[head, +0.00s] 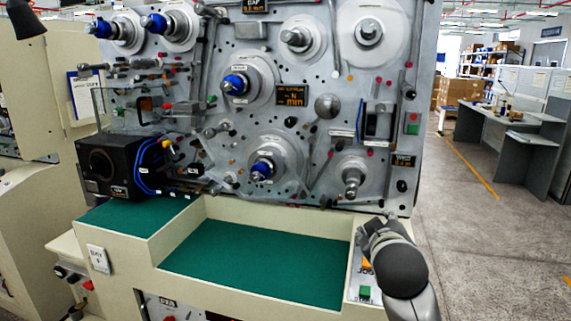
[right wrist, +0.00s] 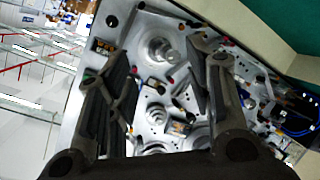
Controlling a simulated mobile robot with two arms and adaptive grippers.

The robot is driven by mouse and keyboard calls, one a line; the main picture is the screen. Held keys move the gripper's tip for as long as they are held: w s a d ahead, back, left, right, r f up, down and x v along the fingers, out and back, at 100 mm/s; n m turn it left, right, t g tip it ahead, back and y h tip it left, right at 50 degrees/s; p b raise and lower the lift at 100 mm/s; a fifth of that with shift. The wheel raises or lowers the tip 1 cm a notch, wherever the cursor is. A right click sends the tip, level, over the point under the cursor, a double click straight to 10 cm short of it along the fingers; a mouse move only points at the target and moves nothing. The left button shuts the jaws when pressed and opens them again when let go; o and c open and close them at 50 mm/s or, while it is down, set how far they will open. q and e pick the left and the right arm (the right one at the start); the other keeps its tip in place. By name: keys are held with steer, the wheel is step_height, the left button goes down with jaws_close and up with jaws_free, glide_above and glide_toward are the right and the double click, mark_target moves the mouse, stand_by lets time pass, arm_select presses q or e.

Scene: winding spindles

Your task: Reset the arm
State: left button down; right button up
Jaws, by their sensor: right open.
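My right arm (head: 402,270) comes in at the lower right of the head view. Its gripper (head: 372,230) is beside the right end of the machine's tray, in front of the panel, and is mostly hidden behind my own wrist. In the right wrist view the two dark fingers of the gripper (right wrist: 160,62) stand wide apart with nothing between them. The winding machine's grey panel (head: 325,75) with its spindles shows beyond the fingers, tilted in that view. My left gripper is in neither view.
A tray with a green mat (head: 260,262) is empty below the panel. A black box with blue cables (head: 112,165) sits at the left. A lower spindle (head: 352,180) sticks out near my right gripper. Open floor (head: 480,250) lies to the right, with grey desks (head: 510,135) beyond.

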steer(key=s+f+m+g+y, duration=0.1)
steer(key=s+f+g, duration=0.1)
steer(key=s+f, duration=0.7)
steer(key=s+f+g+y, duration=0.1)
steer(key=s+f+g, duration=0.3)
steer(key=f, duration=0.9)
steer(key=s+f+m+g, duration=0.1)
steer(key=s+f, duration=0.3)
steer(key=s, duration=0.4)
steer(key=s+f+m+g+y, duration=0.15)
steer(key=s+f, duration=0.25)
steer(key=s, duration=0.4)
steer(key=s+f+g, duration=0.2)
steer(key=s+f, duration=0.2)
steer(key=s, duration=0.5)
step_height(320, 180, down, 26)
steer(key=s+d+f+g, duration=0.1)
steer(key=s+d+f, duration=0.1)
steer(key=s+f, duration=0.5)
steer(key=s+d+f+g, duration=0.1)
steer(key=s+f, duration=0.7)
steer(key=s, duration=0.2)
steer(key=shift+s+d+f, duration=0.2)
steer(key=shift+d+f, duration=0.05)
steer(key=shift+d, duration=0.15)
steer(key=shift+n+h, duration=0.25)
